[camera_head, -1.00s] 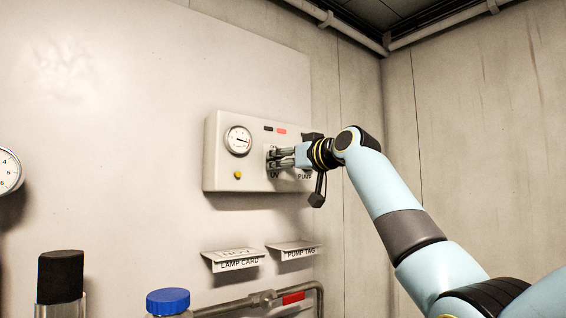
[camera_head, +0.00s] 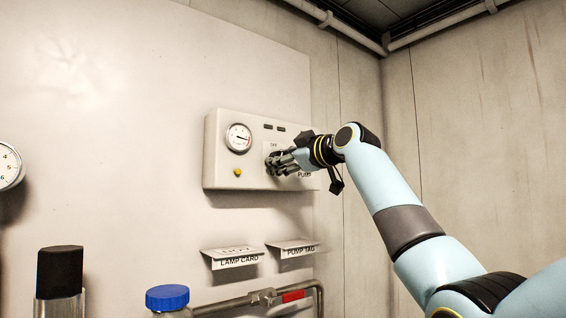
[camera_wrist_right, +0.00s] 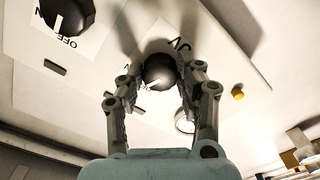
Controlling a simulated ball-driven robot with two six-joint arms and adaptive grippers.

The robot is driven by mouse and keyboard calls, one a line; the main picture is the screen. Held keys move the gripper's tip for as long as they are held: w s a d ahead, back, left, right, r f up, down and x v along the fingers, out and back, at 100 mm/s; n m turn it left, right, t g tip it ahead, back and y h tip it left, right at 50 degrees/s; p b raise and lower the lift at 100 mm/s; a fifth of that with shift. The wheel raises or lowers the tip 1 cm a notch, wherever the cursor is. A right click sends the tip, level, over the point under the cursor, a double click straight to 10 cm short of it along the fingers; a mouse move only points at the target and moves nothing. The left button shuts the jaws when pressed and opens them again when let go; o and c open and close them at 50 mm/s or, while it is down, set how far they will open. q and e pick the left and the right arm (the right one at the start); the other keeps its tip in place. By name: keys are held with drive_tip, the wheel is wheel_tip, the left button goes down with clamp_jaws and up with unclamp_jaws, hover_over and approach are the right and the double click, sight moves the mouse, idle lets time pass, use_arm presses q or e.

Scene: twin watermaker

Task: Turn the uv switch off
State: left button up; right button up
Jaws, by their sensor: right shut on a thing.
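A pale grey control panel (camera_head: 218,165) is on the wall, with a round gauge, a yellow button and two small indicator windows, both dark. My right gripper (camera_head: 272,163) is against the panel, its fingers hiding the UV switch in the head view. An "OFF" mark shows just above the fingers. In the right wrist view the UV switch is a round black knob (camera_wrist_right: 160,71) with a white pointer line. My right gripper (camera_wrist_right: 158,88) is shut on it, one finger on each side. My left gripper is not in view.
The pump switch (camera_wrist_right: 68,16), another black knob, is close beside the gripper in the wrist view. Below the panel are the lamp card holder (camera_head: 233,257), the pump tag holder (camera_head: 293,249) and a pipe.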

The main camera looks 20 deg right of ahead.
drive_tip(key=shift+n+b, duration=0.35)
drive_tip(key=shift+n, duration=1.45)
drive_tip(key=o, duration=1.1)
drive_tip(key=shift+o, duration=0.2)
drive_tip(key=v, duration=1.2)
